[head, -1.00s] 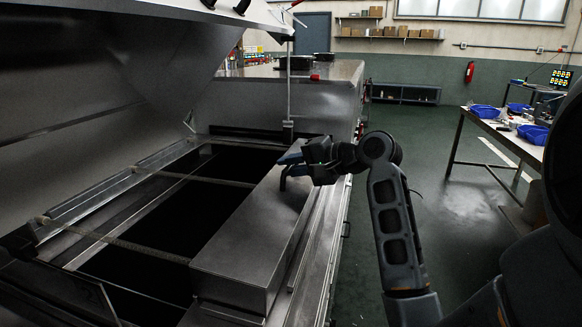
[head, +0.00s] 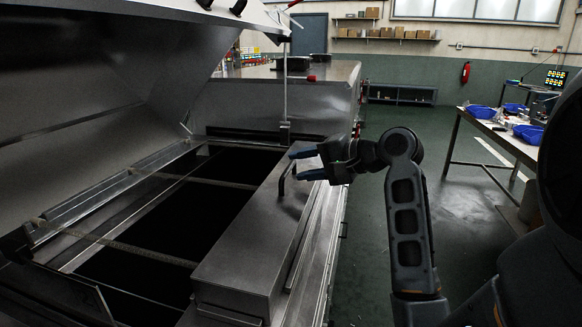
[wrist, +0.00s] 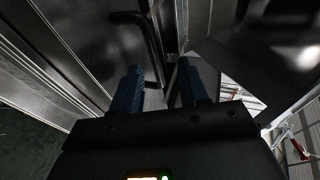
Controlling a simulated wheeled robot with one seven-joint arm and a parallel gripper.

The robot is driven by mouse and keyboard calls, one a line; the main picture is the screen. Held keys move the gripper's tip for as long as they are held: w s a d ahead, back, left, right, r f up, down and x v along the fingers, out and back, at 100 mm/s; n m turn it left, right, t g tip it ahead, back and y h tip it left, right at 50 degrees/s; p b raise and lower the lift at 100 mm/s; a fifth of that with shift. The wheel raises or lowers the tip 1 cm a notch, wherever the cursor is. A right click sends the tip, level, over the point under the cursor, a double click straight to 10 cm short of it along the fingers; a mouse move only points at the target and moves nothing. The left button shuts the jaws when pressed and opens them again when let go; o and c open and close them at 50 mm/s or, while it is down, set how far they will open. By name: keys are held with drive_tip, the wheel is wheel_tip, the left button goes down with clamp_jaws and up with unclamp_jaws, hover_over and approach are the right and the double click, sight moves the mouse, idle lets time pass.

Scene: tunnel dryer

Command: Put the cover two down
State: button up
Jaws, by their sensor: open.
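A large metal cover (head: 100,70) stands raised and tilted over the dark opening of the dryer at the left. A long metal box-shaped part (head: 245,250) lies along the opening's right edge, with a black bent handle (head: 284,180) on its far end. My gripper (head: 296,166) is open and empty beside this handle, its blue fingers pointing left. In the wrist view the handle (wrist: 148,40) shows ahead of and partly between the open fingers. I cannot tell whether a finger touches it.
A thin upright rod (head: 286,100) stands at the far end of the opening. Another closed metal section (head: 290,95) lies behind it. A worktable with blue bins (head: 480,112) stands at the right. The green floor between is clear.

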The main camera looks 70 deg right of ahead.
drive_tip(key=v, duration=0.7)
drive_tip(key=shift+s+r, duration=0.15)
drive_tip(key=shift+s, duration=0.1)
drive_tip(key=shift+r, duration=0.1)
